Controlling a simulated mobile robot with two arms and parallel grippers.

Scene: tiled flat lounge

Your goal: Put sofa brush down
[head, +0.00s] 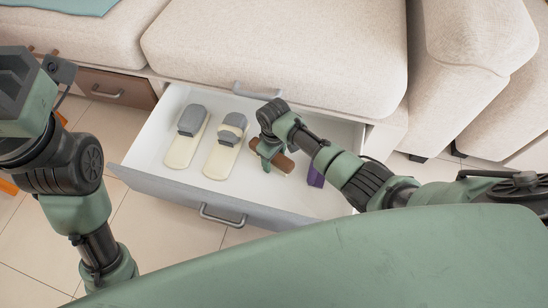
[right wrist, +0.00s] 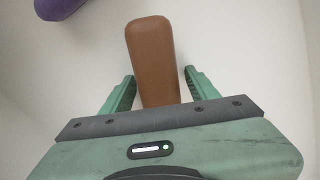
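The sofa brush (head: 284,163) shows as a brown block in the open drawer, on its white floor (head: 240,187). In the right wrist view the brush (right wrist: 153,50) lies lengthwise between the fingers of my right gripper (right wrist: 159,76). The fingers stand apart with a narrow gap beside the brush, so the gripper is open around it. In the head view my right gripper (head: 268,150) reaches down into the drawer and hides part of the brush. The left arm's hand (head: 25,100) is at the left edge; its fingertips do not show.
Two cream-and-grey slippers (head: 186,138) (head: 224,150) lie in the drawer left of the brush. A purple item (head: 315,175) lies to its right, partly behind my arm. The sofa seat (head: 275,45) overhangs the back of the drawer. Tiled floor (head: 150,225) lies in front.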

